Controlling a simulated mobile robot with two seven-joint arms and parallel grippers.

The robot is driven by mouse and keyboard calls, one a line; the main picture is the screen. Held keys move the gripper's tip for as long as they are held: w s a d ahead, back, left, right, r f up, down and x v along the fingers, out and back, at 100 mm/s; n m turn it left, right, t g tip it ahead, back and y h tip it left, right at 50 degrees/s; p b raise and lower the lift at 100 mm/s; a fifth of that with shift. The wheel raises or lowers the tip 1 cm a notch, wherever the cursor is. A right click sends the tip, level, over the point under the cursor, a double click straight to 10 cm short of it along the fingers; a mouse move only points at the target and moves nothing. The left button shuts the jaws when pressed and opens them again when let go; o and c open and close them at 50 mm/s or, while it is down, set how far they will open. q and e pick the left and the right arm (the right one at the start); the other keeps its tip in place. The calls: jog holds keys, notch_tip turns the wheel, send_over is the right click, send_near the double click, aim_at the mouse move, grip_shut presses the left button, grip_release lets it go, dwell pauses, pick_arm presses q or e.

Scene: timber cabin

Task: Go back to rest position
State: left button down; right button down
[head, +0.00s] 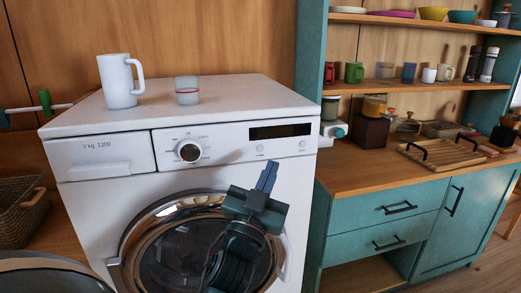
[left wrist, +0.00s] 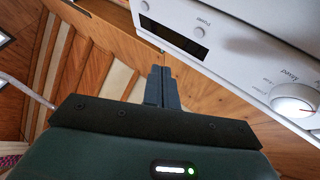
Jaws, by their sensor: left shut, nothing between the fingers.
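My left gripper (head: 267,177) is in front of the washing machine (head: 85,185), over the right side of its round door, with its fingers pointing up. The fingers are together and hold nothing. In the left wrist view the shut fingers (left wrist: 162,88) also show, with the machine's control panel at the upper right. My right gripper is in neither view.
A teal cabinet (head: 370,205) with a wooden counter stands at the right, holding a tray (head: 440,153). A wicker basket (head: 22,215) is at the left.

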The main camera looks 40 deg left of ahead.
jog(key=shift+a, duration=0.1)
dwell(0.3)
